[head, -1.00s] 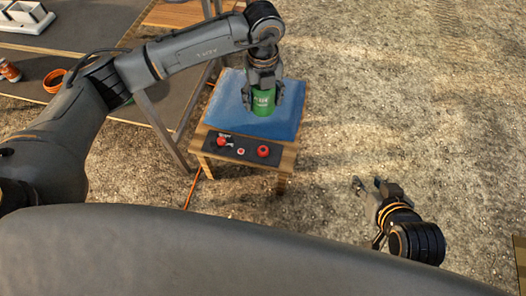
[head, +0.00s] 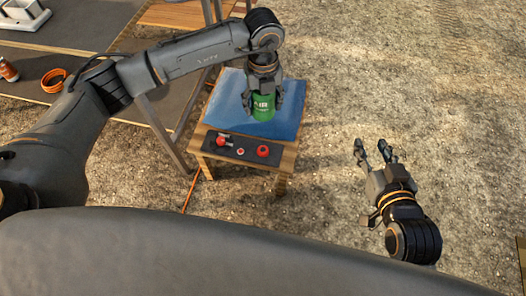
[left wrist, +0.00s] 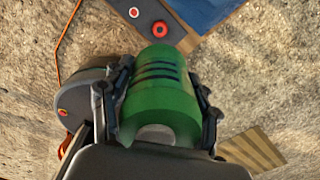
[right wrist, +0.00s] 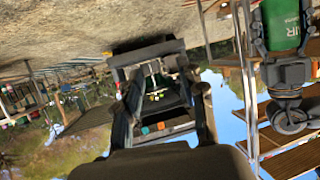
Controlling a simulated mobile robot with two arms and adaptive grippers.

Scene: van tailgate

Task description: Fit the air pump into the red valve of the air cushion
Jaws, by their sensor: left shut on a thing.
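The green air pump (head: 264,107) is held in my left gripper (head: 262,98), whose fingers close on its two sides. In the head view it appears over the blue air cushion (head: 287,119) on a small wooden table; the gap is hard to judge. The left wrist view shows the pump (left wrist: 160,90) between the fingers, apart from a red ring-shaped fitting (left wrist: 160,29) with a dark centre. This fitting, seemingly the red valve (head: 263,152), sits on a dark strip at the cushion's near side. My right gripper (head: 373,152) is open and empty, right of the table.
The dark strip (head: 250,157) also carries a red-knobbed part (head: 222,140) and a small red-and-white button (head: 240,152). A larger table (head: 95,58) at the left holds an orange coil (head: 53,81) and a can (head: 8,70). Gravel ground around my right gripper is clear.

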